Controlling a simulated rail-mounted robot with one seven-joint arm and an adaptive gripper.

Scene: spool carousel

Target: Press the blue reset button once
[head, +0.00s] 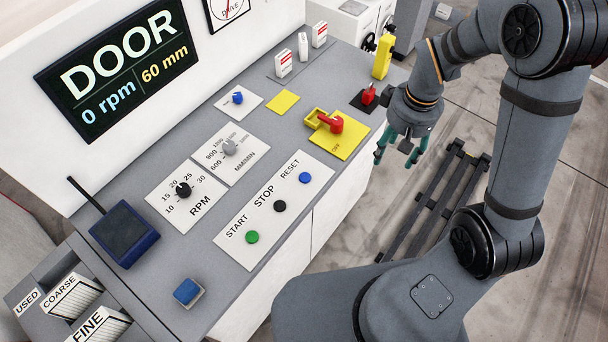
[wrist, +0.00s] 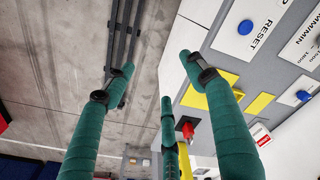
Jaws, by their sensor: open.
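The blue reset button (head: 305,177) is a round cap on a white plate (head: 262,229) with START, STOP and RESET labels. It sits at the right end, beside the black stop button (head: 280,206) and the green start button (head: 252,237). In the wrist view the reset button (wrist: 245,27) is at the upper right. My gripper (head: 398,157) has green fingers, spread open and empty. It is off the panel's right edge, above the floor side, to the right of the button and apart from it. In the wrist view my fingers (wrist: 156,66) point toward the top.
A red switch handle (head: 335,122) on a yellow plate (head: 342,142) stands between the button and my gripper's side. A small red switch (head: 369,93) and a yellow block (head: 382,57) stand farther back. A blue knob (head: 238,97) and dials lie left. A dark rack (head: 440,200) is on the floor.

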